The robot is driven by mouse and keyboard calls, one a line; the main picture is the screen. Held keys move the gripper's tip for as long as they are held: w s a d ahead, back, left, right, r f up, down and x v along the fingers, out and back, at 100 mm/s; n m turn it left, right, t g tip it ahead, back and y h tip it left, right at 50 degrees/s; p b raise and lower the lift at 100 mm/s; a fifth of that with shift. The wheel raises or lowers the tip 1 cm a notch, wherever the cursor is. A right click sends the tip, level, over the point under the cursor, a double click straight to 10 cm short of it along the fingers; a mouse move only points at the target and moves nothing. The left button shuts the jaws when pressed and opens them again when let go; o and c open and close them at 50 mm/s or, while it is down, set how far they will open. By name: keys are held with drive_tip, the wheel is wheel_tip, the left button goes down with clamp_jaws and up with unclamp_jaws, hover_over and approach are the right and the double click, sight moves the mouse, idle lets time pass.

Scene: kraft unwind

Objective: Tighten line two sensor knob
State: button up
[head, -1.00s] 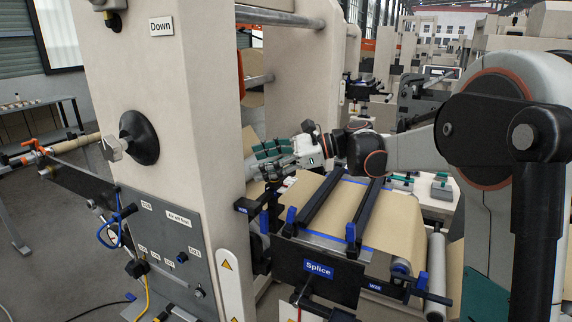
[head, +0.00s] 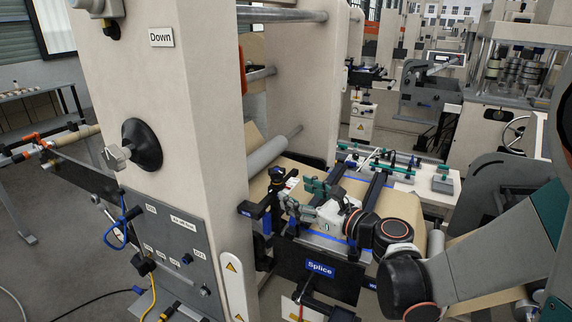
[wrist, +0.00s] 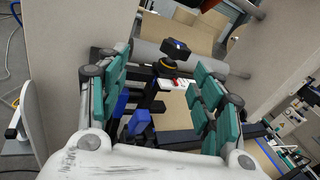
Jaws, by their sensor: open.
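A dark knob-like head with an amber ring below it, seen in the wrist view (wrist: 173,48), stands on the black bracket beside the web. It also shows in the head view (head: 276,174) next to the large pillar. I cannot read a line number on it. My gripper (head: 296,194) is open, its green-padded fingers reaching left over the splice table toward this knob. In the wrist view my gripper (wrist: 160,88) has its fingers spread wide, with the knob beyond the tips, roughly between them. Nothing is held.
The Splice plate (head: 320,269) and black clamp bars (head: 328,200) lie close to my gripper. The beige pillar (head: 185,140) stands at the left with a large black knob (head: 141,145). A grey roller (head: 268,155) is behind. Blue clamp parts (wrist: 138,122) sit below the fingers.

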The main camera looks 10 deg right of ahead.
sight(282, 175)
drive_tip(key=w+a+m, duration=0.1)
drive_tip(key=w, duration=0.2)
drive_tip(key=w+a+m+t, duration=0.1)
drive_tip(key=w+a, duration=0.1)
drive_tip(key=w, duration=0.2)
drive_tip(key=w+a+m+h, duration=0.1)
drive_tip(key=w, duration=0.2)
drive_tip(key=shift+w+a+r+t, duration=0.2)
drive_tip(key=shift+w+a+t, duration=0.05)
drive_tip(key=shift+w+t, duration=0.15)
drive_tip(key=c, duration=1.1)
